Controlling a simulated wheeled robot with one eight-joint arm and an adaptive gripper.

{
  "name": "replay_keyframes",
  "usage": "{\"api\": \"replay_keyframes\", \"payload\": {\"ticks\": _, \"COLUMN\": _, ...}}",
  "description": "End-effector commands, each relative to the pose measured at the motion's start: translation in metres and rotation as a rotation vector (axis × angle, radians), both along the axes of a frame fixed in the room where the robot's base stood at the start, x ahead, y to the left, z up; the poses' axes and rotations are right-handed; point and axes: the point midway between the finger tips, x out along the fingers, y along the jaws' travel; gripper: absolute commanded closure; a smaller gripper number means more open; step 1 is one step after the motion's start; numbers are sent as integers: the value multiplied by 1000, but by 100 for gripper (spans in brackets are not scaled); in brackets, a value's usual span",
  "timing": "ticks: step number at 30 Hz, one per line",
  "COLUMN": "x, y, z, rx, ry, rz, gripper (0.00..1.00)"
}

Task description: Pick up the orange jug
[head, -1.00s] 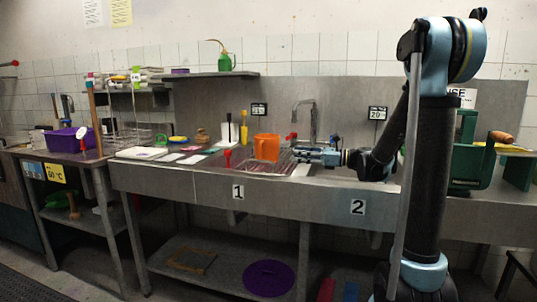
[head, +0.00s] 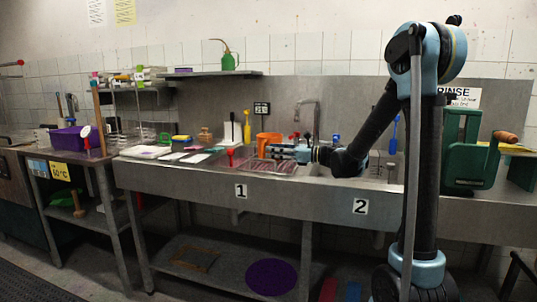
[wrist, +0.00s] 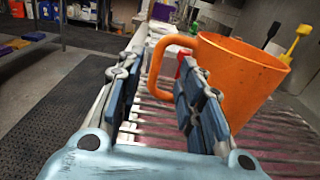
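The orange jug (head: 268,138) stands upright on the ribbed area of sink 1 in the head view. My gripper (head: 276,151) is beside it and covers its lower part. In the wrist view the jug (wrist: 235,80) fills the right side, with its handle pointing left. My gripper (wrist: 160,58) is open there, and the handle (wrist: 157,62) shows between the two fingers. The right finger overlaps the jug's body in the picture. I cannot tell whether either finger touches the jug.
A red-handled tool (head: 231,156) lies left of the jug on the metal counter. A white upright holder (head: 232,133) and a yellow tool (head: 247,126) stand behind. A tap (head: 315,112) rises at the back right.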

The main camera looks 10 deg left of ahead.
Motion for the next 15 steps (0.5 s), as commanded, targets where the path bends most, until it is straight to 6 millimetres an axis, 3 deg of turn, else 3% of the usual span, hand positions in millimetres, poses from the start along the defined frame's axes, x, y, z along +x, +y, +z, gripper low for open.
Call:
{"api": "replay_keyframes", "payload": {"ticks": 5, "x": 0, "y": 8, "z": -1, "rx": 0, "ry": 0, "rz": 1, "gripper": 66}}
{"api": "replay_keyframes", "payload": {"ticks": 15, "x": 1, "y": 49, "z": -4, "rx": 0, "ry": 0, "rz": 2, "gripper": 66}}
